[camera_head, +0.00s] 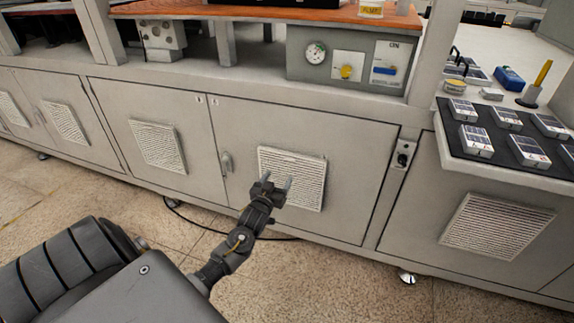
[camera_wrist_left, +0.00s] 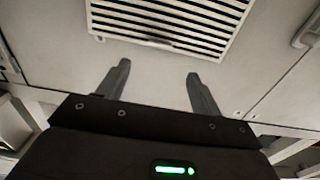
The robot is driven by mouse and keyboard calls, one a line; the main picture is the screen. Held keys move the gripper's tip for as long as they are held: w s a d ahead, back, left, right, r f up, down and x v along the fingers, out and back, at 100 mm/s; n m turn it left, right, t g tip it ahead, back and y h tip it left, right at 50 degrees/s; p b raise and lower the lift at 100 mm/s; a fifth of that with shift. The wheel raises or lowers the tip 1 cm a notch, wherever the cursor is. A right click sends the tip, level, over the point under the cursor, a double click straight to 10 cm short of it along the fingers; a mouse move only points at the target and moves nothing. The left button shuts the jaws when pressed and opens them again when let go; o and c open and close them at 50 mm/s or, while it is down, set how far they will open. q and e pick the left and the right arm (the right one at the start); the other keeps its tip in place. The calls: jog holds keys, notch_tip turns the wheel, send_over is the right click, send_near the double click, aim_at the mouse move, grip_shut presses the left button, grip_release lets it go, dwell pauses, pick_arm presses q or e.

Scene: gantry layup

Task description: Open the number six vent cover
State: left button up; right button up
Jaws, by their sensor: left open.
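Several white slatted vent covers sit on the grey cabinet doors; I cannot read a number on any of them. My left gripper (camera_head: 277,178) is open and empty in front of the lower left part of one vent cover (camera_head: 305,180) on the middle right door. In the left wrist view this slatted cover (camera_wrist_left: 175,22) lies beyond my open fingertips (camera_wrist_left: 158,70), with nothing between them. Contact with the cover cannot be made out. Other vent covers are left of it (camera_head: 158,146), farther left (camera_head: 65,122) and at the right (camera_head: 496,226). My right gripper is not in view.
A door handle (camera_head: 227,163) is left of the vent cover, and a latch (camera_head: 404,153) is to its right. A control box (camera_head: 345,58) stands above the doors. A dark tray (camera_head: 470,150) with several small boxes juts out at the right. The floor in front is mostly clear.

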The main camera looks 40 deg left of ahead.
aim_at(289, 160)
pick_arm(q)
jog(key=b+x, duration=0.1)
jog(key=x, duration=0.7)
jog(key=shift+w+a+f, duration=0.1)
jog(key=shift+w+a, duration=0.05)
jog(key=shift+w, duration=0.1)
jog(key=shift+b+x, duration=0.35)
jog(key=shift+x, duration=0.45)
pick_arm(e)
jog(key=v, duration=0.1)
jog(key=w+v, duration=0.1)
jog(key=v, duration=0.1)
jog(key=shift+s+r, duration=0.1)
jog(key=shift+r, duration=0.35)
